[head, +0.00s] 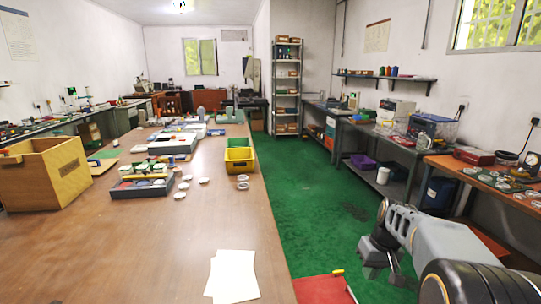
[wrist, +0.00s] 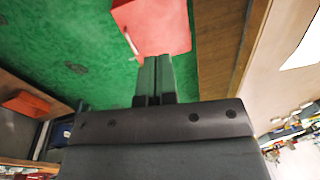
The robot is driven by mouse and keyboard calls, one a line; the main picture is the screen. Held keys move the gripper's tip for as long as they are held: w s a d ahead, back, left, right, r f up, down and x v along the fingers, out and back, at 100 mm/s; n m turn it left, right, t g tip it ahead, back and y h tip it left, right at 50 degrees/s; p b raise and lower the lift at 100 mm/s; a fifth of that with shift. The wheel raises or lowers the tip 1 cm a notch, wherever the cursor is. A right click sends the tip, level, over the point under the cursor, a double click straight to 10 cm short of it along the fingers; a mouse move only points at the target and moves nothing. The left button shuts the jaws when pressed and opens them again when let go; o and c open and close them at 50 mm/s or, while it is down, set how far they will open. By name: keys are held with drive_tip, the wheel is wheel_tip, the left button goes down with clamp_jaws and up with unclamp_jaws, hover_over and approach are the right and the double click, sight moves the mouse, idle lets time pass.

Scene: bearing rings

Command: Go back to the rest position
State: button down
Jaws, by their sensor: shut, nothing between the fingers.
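My gripper (head: 372,258) is at the lower right in the head view, out over the green floor and to the right of the long wooden table (head: 150,240). In the wrist view its two fingers (wrist: 157,75) are together with nothing between them. Below the fingertips lie the green floor (wrist: 60,45) and a red surface (wrist: 150,25). No bearing ring is in or touching the gripper.
On the table are a wooden box (head: 45,180), a tray of small parts (head: 150,187), several pale rings (head: 203,181), a yellow bin (head: 239,160) and white paper sheets (head: 232,276). A workbench (head: 490,178) stands along the right wall. The aisle floor (head: 310,200) is clear.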

drive_tip(key=s+a+r+t+h+p, duration=0.1)
drive_tip(key=s+a+r+p, duration=0.3)
drive_tip(key=s+a+r, duration=0.1)
drive_tip(key=s+a+r+t+p, duration=0.2)
drive_tip(key=s+a+r+p, duration=0.2)
drive_tip(key=s+r, duration=0.3)
drive_tip(key=s+a, duration=0.1)
drive_tip(key=s, duration=0.2)
drive_tip(key=shift+m+h+p, duration=0.3)
drive_tip(key=shift+h+p, duration=0.1)
drive_tip(key=shift+s+d, duration=0.1)
drive_tip(key=shift+d, duration=0.05)
